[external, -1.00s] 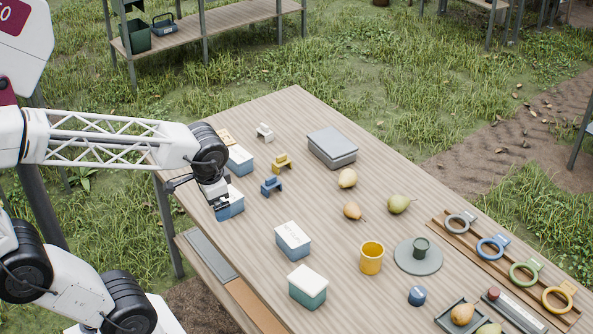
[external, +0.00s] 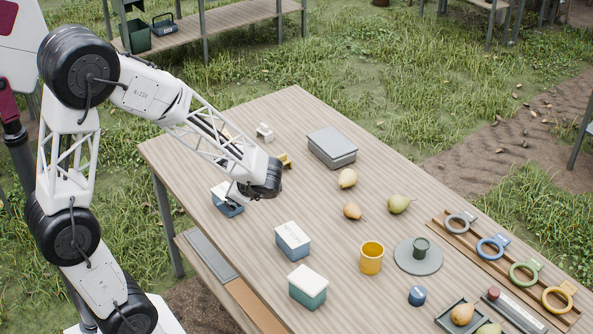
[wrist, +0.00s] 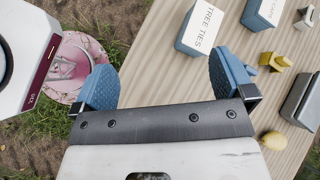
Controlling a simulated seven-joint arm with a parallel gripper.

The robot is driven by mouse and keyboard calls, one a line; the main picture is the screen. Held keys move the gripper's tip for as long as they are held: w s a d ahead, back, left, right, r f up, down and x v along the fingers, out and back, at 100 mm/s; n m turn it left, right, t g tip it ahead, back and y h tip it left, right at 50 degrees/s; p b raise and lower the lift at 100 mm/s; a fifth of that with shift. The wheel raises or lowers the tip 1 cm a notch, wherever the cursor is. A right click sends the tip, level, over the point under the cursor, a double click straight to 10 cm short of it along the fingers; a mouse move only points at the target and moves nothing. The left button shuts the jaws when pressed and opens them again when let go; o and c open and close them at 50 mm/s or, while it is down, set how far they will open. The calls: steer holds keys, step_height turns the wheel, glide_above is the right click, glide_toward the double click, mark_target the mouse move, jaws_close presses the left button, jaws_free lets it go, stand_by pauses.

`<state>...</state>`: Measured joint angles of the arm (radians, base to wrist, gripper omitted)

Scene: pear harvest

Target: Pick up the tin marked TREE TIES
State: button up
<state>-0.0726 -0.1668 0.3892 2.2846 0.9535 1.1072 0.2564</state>
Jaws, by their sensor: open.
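The tin marked TREE TIES (wrist: 197,30) shows its white lid and blue side at the top of the wrist view, beyond my fingers. In the external view a blue tin with a white lid (external: 228,209), which appears to be the same one, stands near the table's left edge, partly hidden by my arm. My gripper (wrist: 167,84) is open and empty, its two blue fingers wide apart. The tin is past the right finger, not between the fingers. In the external view my wrist is to the right of the tin; the fingers are hard to make out.
Another blue tin (wrist: 264,11) stands beside it. A yellow clip (wrist: 275,61), a grey box (wrist: 302,100) and a pear (wrist: 273,140) lie to the right. Two more lidded tins (external: 293,242) (external: 308,288) and an orange cup (external: 371,259) stand further forward on the table.

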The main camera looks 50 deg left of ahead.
steer(key=w+a+f+m+y, duration=0.1)
steer(key=w+a+f+m, duration=0.1)
steer(key=f, duration=0.2)
steer(key=w+a+f+m+t+y, duration=0.1)
steer(key=w+a+f+m+y, duration=0.1)
steer(key=f+m, duration=0.1)
steer(key=w+a+f+m+y, duration=0.1)
steer(key=w+a+f+m, duration=0.1)
steer(key=w+f, duration=0.1)
steer(key=shift+w+a+f+m, duration=0.1)
steer(key=shift+f+m, duration=0.2)
steer(key=shift+f, duration=0.55)
steer(key=shift+a, duration=0.1)
steer(key=shift+x, duration=1.2)
steer(key=shift+x, duration=2.6)
steer(key=c, duration=1.1)
steer(key=shift+r, duration=0.1)
